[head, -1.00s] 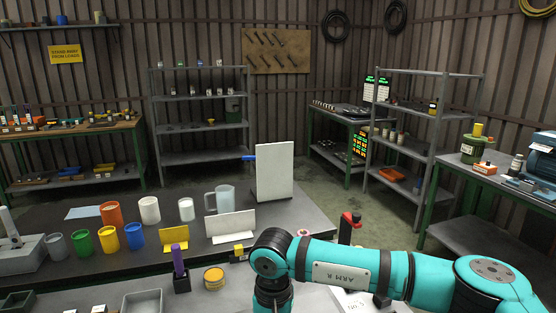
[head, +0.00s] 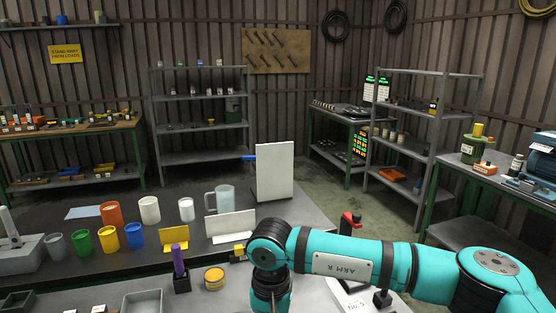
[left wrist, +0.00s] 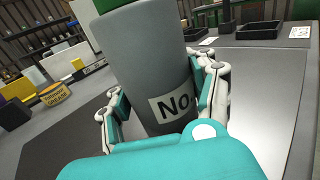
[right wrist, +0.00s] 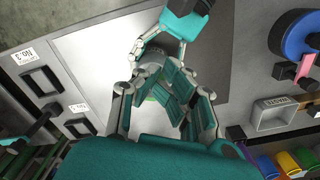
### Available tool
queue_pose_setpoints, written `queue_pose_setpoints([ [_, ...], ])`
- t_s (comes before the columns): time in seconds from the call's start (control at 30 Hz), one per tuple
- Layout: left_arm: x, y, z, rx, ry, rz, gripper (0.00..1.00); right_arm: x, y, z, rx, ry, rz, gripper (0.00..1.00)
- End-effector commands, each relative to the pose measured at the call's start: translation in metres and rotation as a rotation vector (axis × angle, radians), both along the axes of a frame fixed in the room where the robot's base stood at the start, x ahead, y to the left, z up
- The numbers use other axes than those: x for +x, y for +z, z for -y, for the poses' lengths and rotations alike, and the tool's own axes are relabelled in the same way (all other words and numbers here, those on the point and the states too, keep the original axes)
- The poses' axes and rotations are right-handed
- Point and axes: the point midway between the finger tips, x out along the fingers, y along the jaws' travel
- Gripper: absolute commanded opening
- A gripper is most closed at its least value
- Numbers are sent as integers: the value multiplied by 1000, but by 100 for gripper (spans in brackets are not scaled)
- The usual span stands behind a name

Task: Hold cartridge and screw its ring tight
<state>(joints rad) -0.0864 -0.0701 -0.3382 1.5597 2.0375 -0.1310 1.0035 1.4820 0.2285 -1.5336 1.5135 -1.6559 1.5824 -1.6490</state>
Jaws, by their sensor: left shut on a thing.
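The grey cartridge (left wrist: 150,65) fills the middle of the left wrist view, slightly tilted there, with a white label reading "No" and a green part at its top edge. My left gripper (left wrist: 165,122) is shut on it, a finger on each side. In the right wrist view my left gripper (right wrist: 172,45) reaches in from the top. My right gripper (right wrist: 165,92) is there over the cartridge's top, with a bit of green between its fingers. Its pads hide most of the ring, and I cannot tell whether they touch it. Both grippers are out of the head view.
A black tray (left wrist: 258,31) shows behind the cartridge in the left wrist view. A grey bin (right wrist: 272,114) and a blue round object (right wrist: 298,35) lie to the right in the right wrist view. A purple item in a black holder (head: 180,270) and a yellow tin (head: 214,278) stand on the bench.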

Motion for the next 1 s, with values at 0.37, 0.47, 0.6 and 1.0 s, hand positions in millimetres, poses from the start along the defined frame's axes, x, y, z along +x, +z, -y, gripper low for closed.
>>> queue_pose_setpoints([
  [0.37,0,0,0,0,1,-1,0,0,37,0,-1,0,0,0],
  [0.47,0,0,0,0,1,-1,0,0,37,0,-1,0,-1,0],
  [0.6,0,0,0,0,1,-1,0,0,37,0,-1,5,-1,0],
  [1.0,0,0,0,0,1,-1,0,1,45,18,2,426,0,0],
])
